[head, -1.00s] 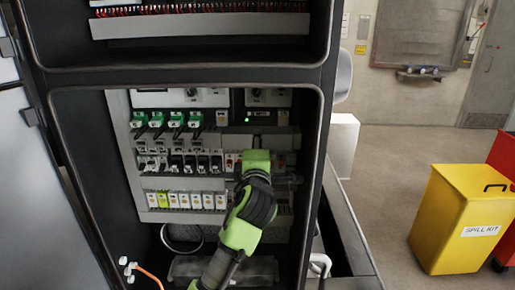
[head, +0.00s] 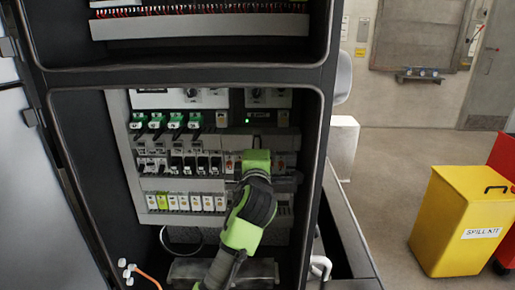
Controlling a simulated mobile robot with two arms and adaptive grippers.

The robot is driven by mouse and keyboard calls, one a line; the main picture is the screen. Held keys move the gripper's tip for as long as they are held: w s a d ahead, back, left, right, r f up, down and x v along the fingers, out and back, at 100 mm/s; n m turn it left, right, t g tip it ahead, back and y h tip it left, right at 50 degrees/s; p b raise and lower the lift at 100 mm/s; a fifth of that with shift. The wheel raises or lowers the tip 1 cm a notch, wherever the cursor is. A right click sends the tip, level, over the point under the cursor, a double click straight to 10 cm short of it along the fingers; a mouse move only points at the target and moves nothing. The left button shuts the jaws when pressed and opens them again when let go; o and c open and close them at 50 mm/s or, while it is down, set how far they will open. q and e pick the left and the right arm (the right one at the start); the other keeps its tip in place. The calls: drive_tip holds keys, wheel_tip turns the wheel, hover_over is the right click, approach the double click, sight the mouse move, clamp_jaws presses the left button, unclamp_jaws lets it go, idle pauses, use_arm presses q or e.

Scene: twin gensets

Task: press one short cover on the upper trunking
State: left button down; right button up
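A grey trunking strip (head: 200,27) with red wires along its top edge runs across the upper bay. In the lower bay, a grey trunking band (head: 225,141) runs between the top row and the middle row of devices. I cannot make out separate short covers on either. My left gripper (head: 257,149), on a green and black arm from the lower left, is at the right part of the lower bay, just below this band. The wrist hides its fingers, so contact and opening cannot be told. My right gripper is not in view.
Green-topped devices (head: 175,121), a middle breaker row and a row of white and yellow modules (head: 180,202) fill the lower bay. A dark frame (head: 190,76) surrounds it. An orange cable (head: 150,276) hangs lower left. A yellow spill kit bin (head: 460,220) stands right on open floor.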

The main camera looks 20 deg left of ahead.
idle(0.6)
use_arm(q)
drive_tip(key=c, duration=1.4)
unclamp_jaws()
drive_tip(key=shift+o, duration=0.2)
drive_tip(key=shift+w, duration=0.1)
